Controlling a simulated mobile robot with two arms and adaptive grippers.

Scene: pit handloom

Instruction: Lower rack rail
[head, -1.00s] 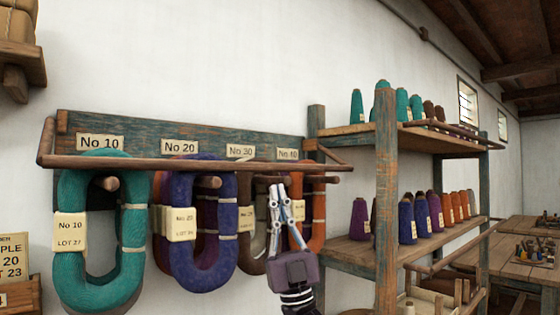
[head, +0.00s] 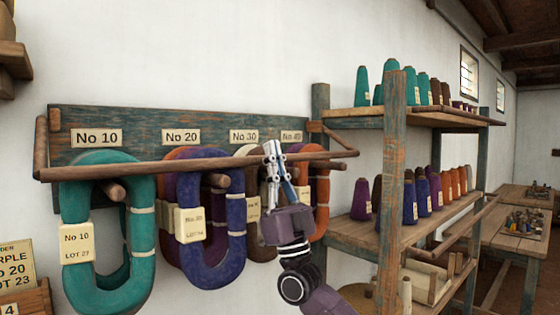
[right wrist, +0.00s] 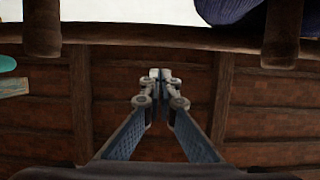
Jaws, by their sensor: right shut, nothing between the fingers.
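The rack rail (head: 150,167) is a long brown wooden bar. It runs across the front of the blue-green wall rack (head: 215,122), level with the pegs and below the number labels, with an arm at each end. My right gripper (head: 271,148) points up near the rail's right part. Its fingers are shut and empty, and the tips overlap the rail in the picture, reaching slightly above it. I cannot tell whether they touch it. The right wrist view shows the closed fingertips (right wrist: 160,76) against the ceiling. My left gripper is not in view.
Teal (head: 72,240), purple (head: 222,255) and orange (head: 320,205) yarn skeins hang on the pegs behind the rail. A shelf post (head: 391,190) and shelves of cones stand close to the right. Two pegs (right wrist: 42,30) show in the wrist view.

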